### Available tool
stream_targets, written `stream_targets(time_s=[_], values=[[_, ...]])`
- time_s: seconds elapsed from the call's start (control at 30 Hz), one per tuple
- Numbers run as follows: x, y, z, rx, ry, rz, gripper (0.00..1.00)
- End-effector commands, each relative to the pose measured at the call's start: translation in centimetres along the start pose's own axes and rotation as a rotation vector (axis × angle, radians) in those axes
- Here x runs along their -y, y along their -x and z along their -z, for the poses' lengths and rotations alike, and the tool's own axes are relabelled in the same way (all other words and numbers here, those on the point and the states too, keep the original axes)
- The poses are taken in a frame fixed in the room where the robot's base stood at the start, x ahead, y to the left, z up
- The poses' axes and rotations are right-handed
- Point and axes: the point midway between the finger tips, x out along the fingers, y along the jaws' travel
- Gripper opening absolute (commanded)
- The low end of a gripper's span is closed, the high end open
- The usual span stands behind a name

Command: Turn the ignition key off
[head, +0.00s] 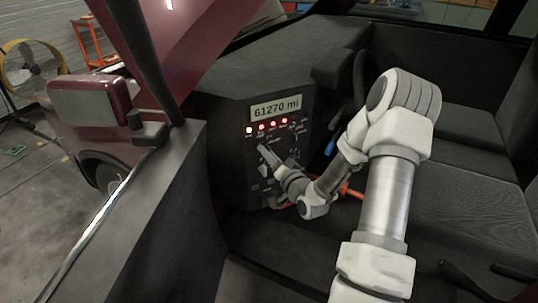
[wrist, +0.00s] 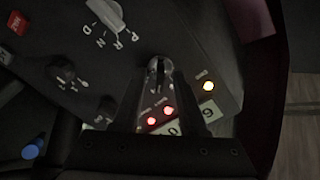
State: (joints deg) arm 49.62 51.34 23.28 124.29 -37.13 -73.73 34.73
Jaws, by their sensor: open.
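A dark dashboard panel (head: 235,150) faces the open door of the vehicle in the head view. My gripper (head: 266,152) is close in front of it, below the row of warning lights. In the wrist view my gripper's fingertips (wrist: 157,65) are over the panel, narrowly apart, between the shift lever and the lit lamps.
The odometer display (head: 276,107) reads 61270 mi. The door (head: 150,215) stands at the left.

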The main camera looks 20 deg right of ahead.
Motion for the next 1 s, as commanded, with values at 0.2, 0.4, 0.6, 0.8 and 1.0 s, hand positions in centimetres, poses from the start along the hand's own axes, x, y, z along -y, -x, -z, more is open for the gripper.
stream_targets(time_s=[0.2,0.4,0.6,0.8,1.0], values=[[-0.01,0.04,-0.01,0.0,0.0,0.0,0.13],[-0.01,0.05,0.0,0.0,0.0,0.0,0.0],[-0.02,0.06,-0.02,0.0,0.002,0.0,0.0],[-0.12,0.06,-0.13,0.0,0.037,0.0,0.0],[-0.22,0.05,-0.32,0.001,0.142,0.001,0.0]])
